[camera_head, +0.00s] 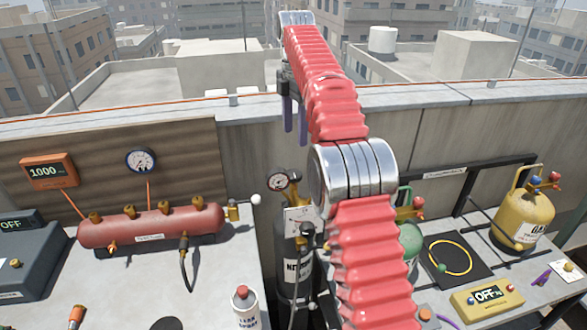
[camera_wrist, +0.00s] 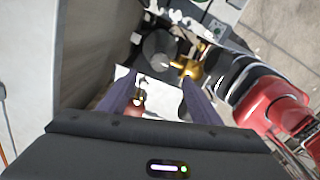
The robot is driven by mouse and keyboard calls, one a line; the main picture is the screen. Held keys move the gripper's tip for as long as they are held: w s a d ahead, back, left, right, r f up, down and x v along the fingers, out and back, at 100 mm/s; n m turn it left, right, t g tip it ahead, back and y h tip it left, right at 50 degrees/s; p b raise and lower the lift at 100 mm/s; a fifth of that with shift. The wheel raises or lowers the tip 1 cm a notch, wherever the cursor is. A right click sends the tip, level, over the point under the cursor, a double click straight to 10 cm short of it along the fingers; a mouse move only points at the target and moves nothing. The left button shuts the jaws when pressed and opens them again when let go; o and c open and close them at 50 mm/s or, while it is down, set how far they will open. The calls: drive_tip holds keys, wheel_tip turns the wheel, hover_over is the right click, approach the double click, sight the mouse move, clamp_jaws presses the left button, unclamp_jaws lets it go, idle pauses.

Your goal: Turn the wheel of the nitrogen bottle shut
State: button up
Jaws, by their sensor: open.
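The black nitrogen bottle (camera_head: 292,268) stands upright in the gap between two benches in the head view, partly hidden by my red arm. A dial gauge (camera_head: 278,182) and brass fittings are at its top, with a white tag (camera_head: 300,216) below them. I cannot clearly make out its wheel. My gripper (camera_head: 295,112) hangs above and beyond the bottle in the picture, purple fingers pointing down. In the wrist view my gripper (camera_wrist: 158,82) is open, with nothing held. A brass fitting (camera_wrist: 190,68) and a dark round shape show beyond the fingertips; I cannot tell if that shape is the wheel.
The left bench carries a red tank (camera_head: 150,226) and a spray can (camera_head: 245,307). The right bench carries a yellow bottle (camera_head: 523,220), a yellow scale display (camera_head: 487,298) and a green bottle (camera_head: 411,240) partly behind my arm. A concrete parapet (camera_head: 440,97) runs behind.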

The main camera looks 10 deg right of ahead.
sight(294, 173)
drive_tip(key=shift+f, duration=6.55)
drive_tip(key=shift+c, duration=0.6)
drive_tip(key=c, duration=0.9)
drive_tip(key=shift+a, duration=0.25)
drive_tip(key=shift+d, duration=0.15)
